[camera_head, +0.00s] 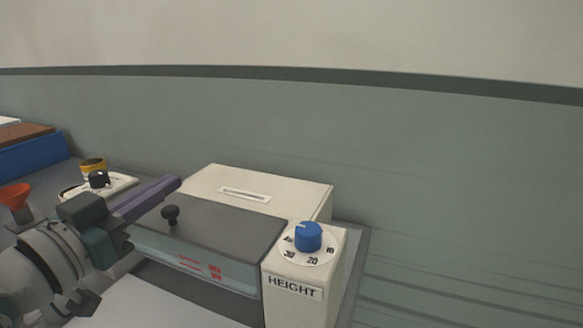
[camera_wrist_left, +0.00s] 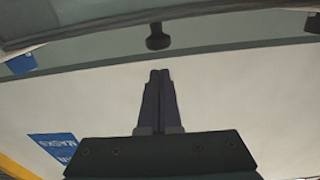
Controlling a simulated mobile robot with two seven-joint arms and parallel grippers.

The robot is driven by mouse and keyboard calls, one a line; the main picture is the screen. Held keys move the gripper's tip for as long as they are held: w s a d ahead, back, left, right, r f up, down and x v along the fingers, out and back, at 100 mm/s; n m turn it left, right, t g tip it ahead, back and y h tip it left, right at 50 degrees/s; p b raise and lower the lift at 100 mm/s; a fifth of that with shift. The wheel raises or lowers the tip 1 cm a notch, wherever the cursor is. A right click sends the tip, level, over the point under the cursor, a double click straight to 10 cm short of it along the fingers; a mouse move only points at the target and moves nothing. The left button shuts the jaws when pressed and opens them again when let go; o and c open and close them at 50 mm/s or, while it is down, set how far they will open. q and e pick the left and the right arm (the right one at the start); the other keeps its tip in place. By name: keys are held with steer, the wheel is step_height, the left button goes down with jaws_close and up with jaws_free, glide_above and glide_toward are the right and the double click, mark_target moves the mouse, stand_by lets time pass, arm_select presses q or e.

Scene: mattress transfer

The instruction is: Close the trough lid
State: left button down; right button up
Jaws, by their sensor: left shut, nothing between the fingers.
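The trough lid (camera_head: 222,223) is a flat dark grey panel on the cream machine, lying about level over the clear-fronted trough (camera_head: 190,264). A black knob (camera_head: 170,214) stands on the lid; a dark knob (camera_wrist_left: 157,38) also shows at the top of the left wrist view. My left gripper (camera_head: 177,183) has purple fingers, shut and empty. Its tips are beside the lid's left rear part, behind the knob in the head view; I cannot tell whether they touch the lid. The fingers also show in the left wrist view (camera_wrist_left: 159,76). My right gripper is not in view.
A white post (camera_head: 293,290) marked HEIGHT carries a blue dial (camera_head: 308,236) at the lid's right. A cream box (camera_head: 258,188) with a slot stands behind. At left are an orange funnel (camera_head: 15,197), a yellow-and-black container (camera_head: 94,166) and a blue bin (camera_head: 36,156).

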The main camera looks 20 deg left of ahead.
arm_select(q)
steer(key=shift+s+a+f+t+b, duration=0.1)
steer(key=shift+s+f+t+b, duration=0.2)
steer(key=shift+f+t+b, duration=0.5)
steer(key=shift+s+d+f+t+b, duration=0.15)
steer(key=shift+s+f+b, duration=0.2)
steer(key=shift+b, duration=0.8)
steer(key=shift+s+a+f+t+b, duration=0.2)
steer(key=shift+f+t+b, duration=0.35)
steer(key=shift+b, duration=0.45)
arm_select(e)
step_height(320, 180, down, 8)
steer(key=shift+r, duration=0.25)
arm_select(q)
steer(key=shift+f, duration=0.1)
